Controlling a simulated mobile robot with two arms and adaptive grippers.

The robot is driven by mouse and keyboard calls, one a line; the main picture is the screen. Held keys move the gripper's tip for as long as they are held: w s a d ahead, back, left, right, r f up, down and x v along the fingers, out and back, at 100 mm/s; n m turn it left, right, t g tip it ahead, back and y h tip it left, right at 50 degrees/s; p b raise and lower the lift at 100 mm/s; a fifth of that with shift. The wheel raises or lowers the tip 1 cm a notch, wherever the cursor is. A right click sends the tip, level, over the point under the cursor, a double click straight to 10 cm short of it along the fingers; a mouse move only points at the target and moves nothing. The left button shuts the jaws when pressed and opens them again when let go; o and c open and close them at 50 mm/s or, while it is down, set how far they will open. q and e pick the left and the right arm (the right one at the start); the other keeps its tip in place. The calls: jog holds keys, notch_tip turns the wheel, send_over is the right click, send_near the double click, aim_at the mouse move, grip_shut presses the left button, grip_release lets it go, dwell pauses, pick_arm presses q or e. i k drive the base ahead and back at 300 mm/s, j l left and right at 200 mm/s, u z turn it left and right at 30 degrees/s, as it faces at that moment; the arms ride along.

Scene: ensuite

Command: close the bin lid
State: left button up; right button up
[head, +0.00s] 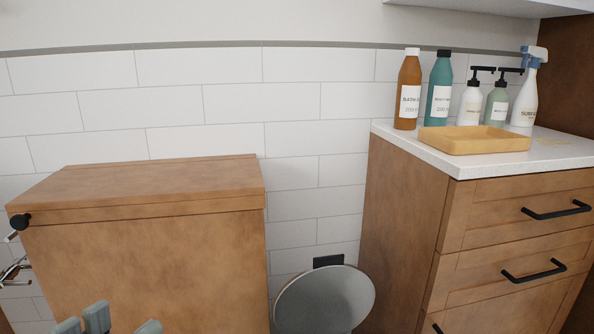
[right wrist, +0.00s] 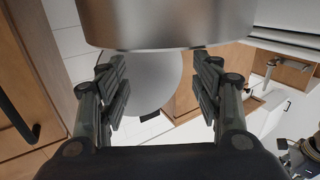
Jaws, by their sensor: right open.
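The bin's round grey lid (head: 325,300) stands raised at the bottom middle of the head view. The bin's body is below that picture. In the right wrist view the brushed-metal bin body (right wrist: 165,25) fills the top, with the pale lid (right wrist: 145,82) beyond it. My right gripper (right wrist: 162,78) is open and empty. Its fingers are apart on either side of the lid in that picture, and contact is not visible. Greenish-grey fingertips of my left gripper (head: 122,320) show at the bottom left of the head view, mostly cut off, so their opening is unclear.
A wooden box-shaped cabinet (head: 150,260) stands left of the lid. On the right a drawer cabinet (head: 405,230) with black handles (head: 556,211) carries several bottles and a yellow tray (head: 475,147). The lid is in the gap between them, before a white tiled wall.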

aim_at(332, 296)
jog(key=k+l, duration=0.75)
jog(key=l, duration=0.25)
